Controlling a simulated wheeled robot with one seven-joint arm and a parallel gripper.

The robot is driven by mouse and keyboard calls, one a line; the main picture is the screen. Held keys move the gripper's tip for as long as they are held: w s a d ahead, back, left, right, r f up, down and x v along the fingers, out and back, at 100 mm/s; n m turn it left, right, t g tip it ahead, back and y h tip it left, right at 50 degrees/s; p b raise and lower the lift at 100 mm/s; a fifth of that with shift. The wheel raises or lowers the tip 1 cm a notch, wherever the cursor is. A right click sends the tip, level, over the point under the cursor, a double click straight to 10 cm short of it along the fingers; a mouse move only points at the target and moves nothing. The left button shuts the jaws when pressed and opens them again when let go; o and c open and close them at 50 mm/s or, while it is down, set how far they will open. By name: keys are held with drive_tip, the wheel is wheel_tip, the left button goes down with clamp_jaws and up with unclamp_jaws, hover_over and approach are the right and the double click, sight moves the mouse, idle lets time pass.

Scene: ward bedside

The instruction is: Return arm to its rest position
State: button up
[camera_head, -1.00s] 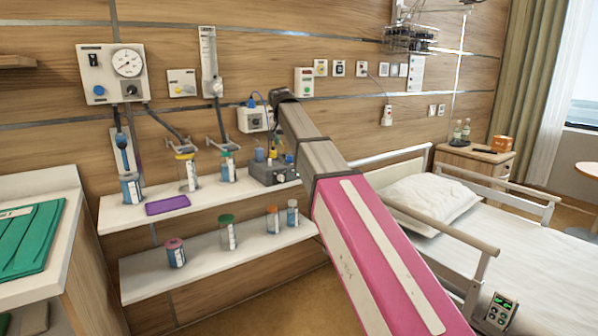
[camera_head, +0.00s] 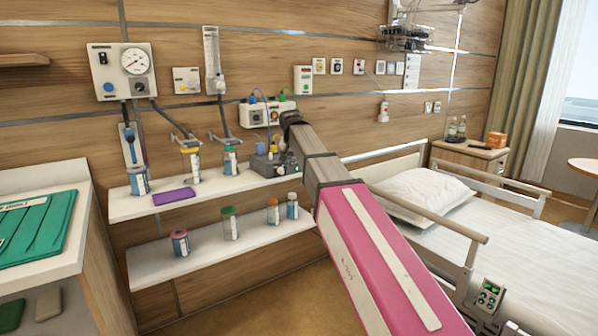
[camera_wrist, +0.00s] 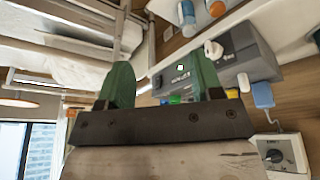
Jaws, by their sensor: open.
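My gripper (camera_wrist: 160,78) shows in the wrist view with two green fingers apart and nothing between them. Beyond the fingers is a grey box-shaped device (camera_wrist: 235,58), which sits on the upper wall shelf in the head view (camera_head: 268,165). I cannot tell the gap between fingers and device. In the head view my pink and grey arm reaches up from the bottom right towards the wall, and its far end is near the device. My gripper itself is not clearly visible in the head view.
The upper shelf (camera_head: 130,208) holds several bottles and a purple tray (camera_head: 174,196). The lower shelf (camera_head: 150,268) holds several capped jars. A bed (camera_head: 510,240) with side rails is at right. A counter (camera_head: 72,185) with a green tray (camera_head: 45,228) is at left.

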drive_tip(key=s+d+f+g, duration=0.1)
drive_tip(key=s+d+f, duration=0.5)
drive_tip(key=s+f, duration=0.3)
drive_tip(key=s+d+f+n+g, duration=0.1)
drive_tip(key=s+d+f, duration=0.6)
drive_tip(key=f, duration=0.9)
drive_tip(key=s+d+f+g, duration=0.1)
drive_tip(key=s+d+f, duration=0.6)
drive_tip(key=s+f, duration=0.5)
drive_tip(key=shift+s+d+f+n+g+y, duration=0.25)
drive_tip(key=shift+f+n+g+y, duration=0.15)
drive_tip(key=shift+f, duration=0.45)
